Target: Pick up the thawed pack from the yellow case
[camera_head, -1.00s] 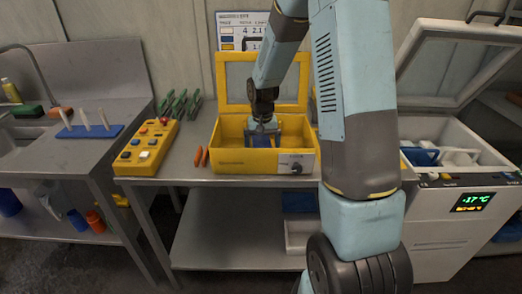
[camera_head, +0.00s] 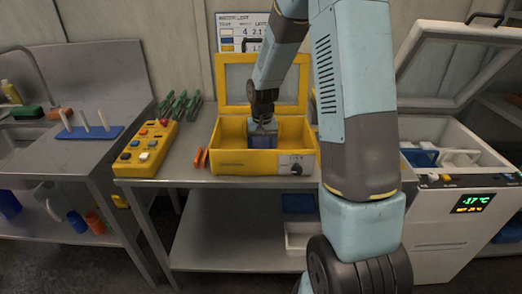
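The yellow case (camera_head: 235,168) stands on the metal bench with its lid propped open at the back. My arm reaches down into it, and my gripper (camera_head: 262,132) is inside, below the level of the rim. A dark blue shape (camera_head: 262,139), perhaps the pack, shows at the fingers. The case's front wall hides the floor of the case and the lower part of this shape. The view is too small to tell whether the fingers are open or shut on it.
An open white freezer box (camera_head: 440,235) with blue and white packs stands at right, its display reading about -17 °C. Orange sticks (camera_head: 201,158), a yellow button box (camera_head: 147,150) and green clips (camera_head: 180,106) lie left of the case. My arm blocks the space between case and freezer.

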